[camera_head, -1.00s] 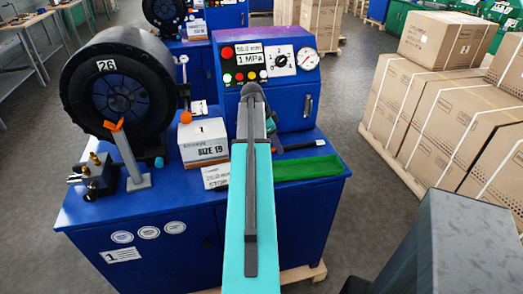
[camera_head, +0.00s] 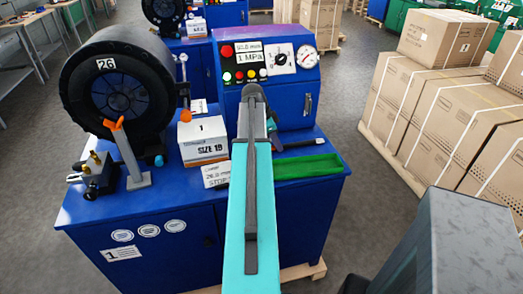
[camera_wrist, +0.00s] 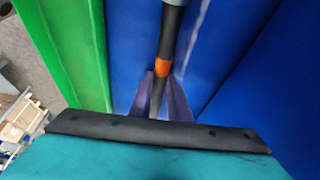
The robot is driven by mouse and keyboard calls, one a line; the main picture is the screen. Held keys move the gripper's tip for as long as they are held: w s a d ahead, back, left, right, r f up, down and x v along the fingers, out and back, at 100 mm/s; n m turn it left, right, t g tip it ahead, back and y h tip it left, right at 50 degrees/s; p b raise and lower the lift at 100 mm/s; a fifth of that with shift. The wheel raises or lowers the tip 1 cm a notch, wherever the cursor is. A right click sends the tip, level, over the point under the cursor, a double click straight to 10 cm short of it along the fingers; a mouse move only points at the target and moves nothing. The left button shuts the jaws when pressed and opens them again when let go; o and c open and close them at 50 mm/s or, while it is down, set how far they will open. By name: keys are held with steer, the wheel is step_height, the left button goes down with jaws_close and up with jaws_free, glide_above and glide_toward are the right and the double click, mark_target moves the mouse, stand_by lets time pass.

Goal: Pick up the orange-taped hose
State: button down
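The orange-taped hose (camera_wrist: 163,67) shows in the wrist view as a dark hose with an orange band, running upright through the middle against blue metal. My gripper (camera_wrist: 161,80) has its two purple-grey fingers on either side of the hose, by the lower edge of the orange band. I cannot tell if the fingers touch the hose. The hose's lower end is hidden behind my wrist's dark edge. In the head view my arm covers the place and no orange band on a hose is clear. A dark bar with a pale end (camera_head: 300,146) lies right of my arm.
Strapped cartons (camera_head: 440,110) stand at right. Grey floor lies between.

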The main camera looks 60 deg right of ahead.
steer(key=shift+r, duration=0.1)
stand_by(0.3)
step_height(320, 180, up, 10)
steer(key=b, duration=0.2)
stand_by(0.5)
stand_by(0.6)
